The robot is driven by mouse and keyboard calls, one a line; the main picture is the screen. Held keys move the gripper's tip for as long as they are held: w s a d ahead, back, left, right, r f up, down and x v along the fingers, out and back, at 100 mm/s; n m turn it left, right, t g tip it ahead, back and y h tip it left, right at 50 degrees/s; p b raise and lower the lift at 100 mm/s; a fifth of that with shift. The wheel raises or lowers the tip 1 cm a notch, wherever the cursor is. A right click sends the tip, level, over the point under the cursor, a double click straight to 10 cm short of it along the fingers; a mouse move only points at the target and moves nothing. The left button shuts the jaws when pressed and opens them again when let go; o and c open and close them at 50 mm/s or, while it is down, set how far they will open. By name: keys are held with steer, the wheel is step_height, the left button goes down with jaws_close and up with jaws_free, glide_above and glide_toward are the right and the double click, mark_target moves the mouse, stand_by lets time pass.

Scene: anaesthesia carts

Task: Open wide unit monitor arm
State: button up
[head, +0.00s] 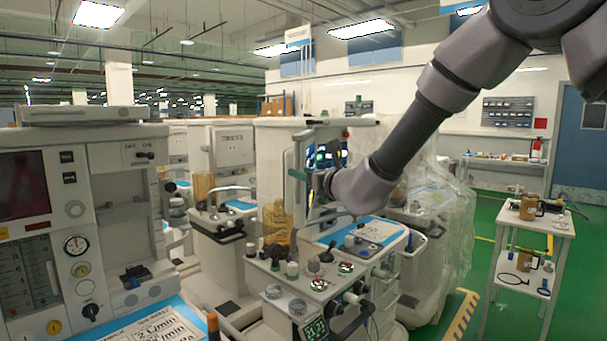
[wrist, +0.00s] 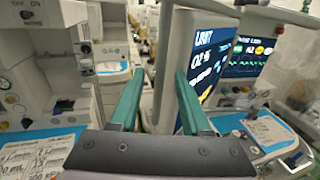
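The wide unit's monitor is a tall white panel (head: 299,158) above the nearer central cart (head: 335,268) in the head view. In the wrist view, the lit "UNIT" screen (wrist: 208,62) is on the right face of the panel, whose pale edge (wrist: 164,65) stands upright ahead of me. My gripper (wrist: 159,72) is open, with its two teal fingers spread to either side of that edge. The right finger overlaps the panel in the picture; contact cannot be told. In the head view my gripper (head: 304,177) is at the panel, partly hidden by my wrist. The monitor's arm joint is not clearly visible.
A large anaesthesia machine (head: 85,215) stands at the left. Another screen (wrist: 245,58) is behind the panel at the right. A plastic-covered unit (head: 440,245) stands right of the central cart. A white side table (head: 533,225) is farther right, with green floor between.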

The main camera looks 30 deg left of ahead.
steer(key=v, duration=1)
steer(key=shift+s+d, duration=0.2)
steer(key=shift+d, duration=0.15)
